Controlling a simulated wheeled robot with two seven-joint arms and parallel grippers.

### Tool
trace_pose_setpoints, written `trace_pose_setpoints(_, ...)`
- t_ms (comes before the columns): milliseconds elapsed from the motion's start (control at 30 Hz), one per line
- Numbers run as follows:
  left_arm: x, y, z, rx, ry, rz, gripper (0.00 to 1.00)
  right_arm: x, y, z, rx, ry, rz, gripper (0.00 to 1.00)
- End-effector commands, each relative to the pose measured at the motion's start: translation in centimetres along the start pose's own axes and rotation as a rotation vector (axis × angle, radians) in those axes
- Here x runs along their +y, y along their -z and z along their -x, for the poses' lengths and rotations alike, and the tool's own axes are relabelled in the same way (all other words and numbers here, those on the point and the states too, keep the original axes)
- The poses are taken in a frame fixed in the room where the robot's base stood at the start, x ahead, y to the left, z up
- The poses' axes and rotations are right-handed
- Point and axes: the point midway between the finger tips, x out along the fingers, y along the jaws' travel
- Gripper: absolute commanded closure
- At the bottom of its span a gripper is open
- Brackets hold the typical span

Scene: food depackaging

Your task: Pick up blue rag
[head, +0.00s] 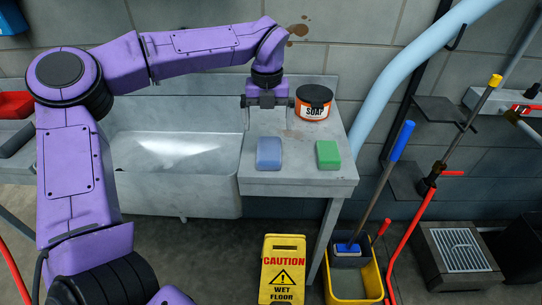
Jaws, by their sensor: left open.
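The blue rag (269,153), a folded rounded block, lies flat on the metal counter (300,180) at the right of the sink. My left gripper (265,124) hangs pointing down from the purple arm, behind and above the blue rag. Its two fingers are spread apart with nothing seen between them. The gripper looks apart from the rag. My right gripper is not in view.
A green block (328,154) lies right of the rag. An orange soap tub (313,103) with a black lid stands close right of my left gripper. The sink basin (170,160) is at left. A yellow caution sign (283,270) and yellow bucket (352,283) stand below.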

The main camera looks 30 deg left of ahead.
Motion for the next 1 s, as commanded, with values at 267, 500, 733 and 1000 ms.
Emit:
trace_pose_setpoints(267, -0.4, 0.0, -4.5, 0.005, -0.004, -0.009, 0.00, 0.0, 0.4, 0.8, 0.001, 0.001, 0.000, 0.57)
trace_pose_setpoints(500, 0.2, -0.1, -8.4, 0.005, -0.006, -0.007, 0.00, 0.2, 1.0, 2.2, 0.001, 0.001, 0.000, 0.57)
trace_pose_setpoints(733, 0.2, -0.1, -9.8, 0.002, -0.003, -0.005, 0.00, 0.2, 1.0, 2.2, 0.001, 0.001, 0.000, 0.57)
trace_pose_setpoints(1000, 0.3, -0.1, -9.8, 0.003, -0.003, -0.004, 0.51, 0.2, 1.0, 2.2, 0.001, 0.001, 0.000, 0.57)
